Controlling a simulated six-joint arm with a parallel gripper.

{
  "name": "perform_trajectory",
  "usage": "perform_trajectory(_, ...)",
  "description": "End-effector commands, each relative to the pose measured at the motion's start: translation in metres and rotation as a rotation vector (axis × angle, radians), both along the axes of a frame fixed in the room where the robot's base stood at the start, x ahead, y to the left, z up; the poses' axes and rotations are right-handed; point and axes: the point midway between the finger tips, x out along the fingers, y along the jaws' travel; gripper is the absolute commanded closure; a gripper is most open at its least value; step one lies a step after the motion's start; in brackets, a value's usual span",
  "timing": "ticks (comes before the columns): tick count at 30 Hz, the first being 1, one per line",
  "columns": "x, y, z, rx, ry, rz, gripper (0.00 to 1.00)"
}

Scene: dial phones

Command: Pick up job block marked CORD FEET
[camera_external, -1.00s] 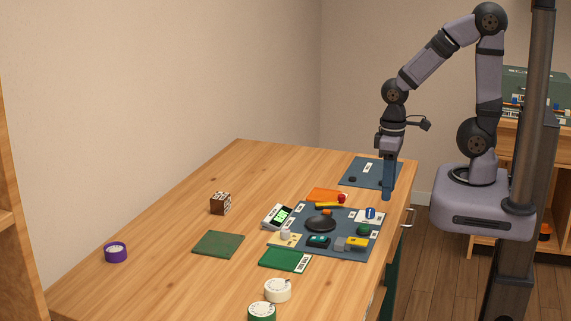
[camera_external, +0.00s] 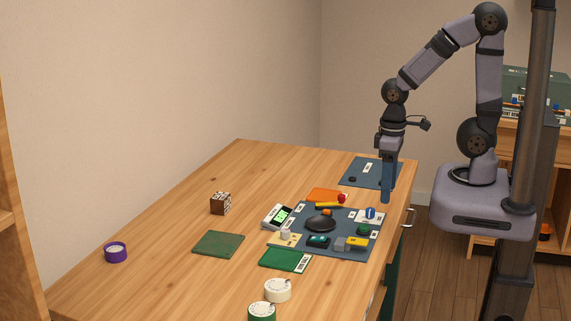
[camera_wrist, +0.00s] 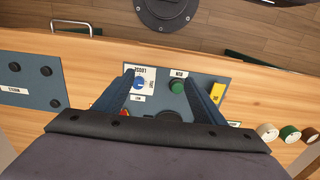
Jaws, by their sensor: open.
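A small brown block (camera_external: 220,204) with pale markings stands on the wooden table, left of the middle, in the external view. Its lettering is too small to read, and I cannot tell whether it says CORD FEET. No block that I can read as CORD FEET shows in either view. My gripper (camera_external: 386,199) points down over the right edge of the table, far to the right of the brown block. In the wrist view, my gripper (camera_wrist: 160,78) is open, with its fingers apart and nothing held between them.
A dark board (camera_external: 340,250) holds a black round part, knobs and a yellow piece. A second dark panel (camera_external: 367,167) lies behind it. A green mat (camera_external: 218,244), purple roll (camera_external: 115,252) and white roll (camera_external: 278,290) lie on the table. The left middle has free room.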

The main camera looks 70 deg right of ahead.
Motion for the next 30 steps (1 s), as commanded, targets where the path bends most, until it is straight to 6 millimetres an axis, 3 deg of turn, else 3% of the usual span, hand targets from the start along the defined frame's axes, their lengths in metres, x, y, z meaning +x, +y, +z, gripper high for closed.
perform_trajectory(5,0.017,0.001,-0.001,0.001,-0.033,0.003,0.36)
perform_trajectory(8,0.044,0.003,-0.003,0.003,-0.088,0.006,0.36)
perform_trajectory(11,0.086,0.006,-0.008,0.007,-0.176,0.011,0.36)
perform_trajectory(21,0.259,0.024,-0.031,0.019,-0.589,0.028,0.36)
perform_trajectory(27,0.336,0.036,-0.045,0.026,-0.837,0.033,0.36)
perform_trajectory(30,0.361,0.041,-0.051,0.028,-0.947,0.035,0.36)
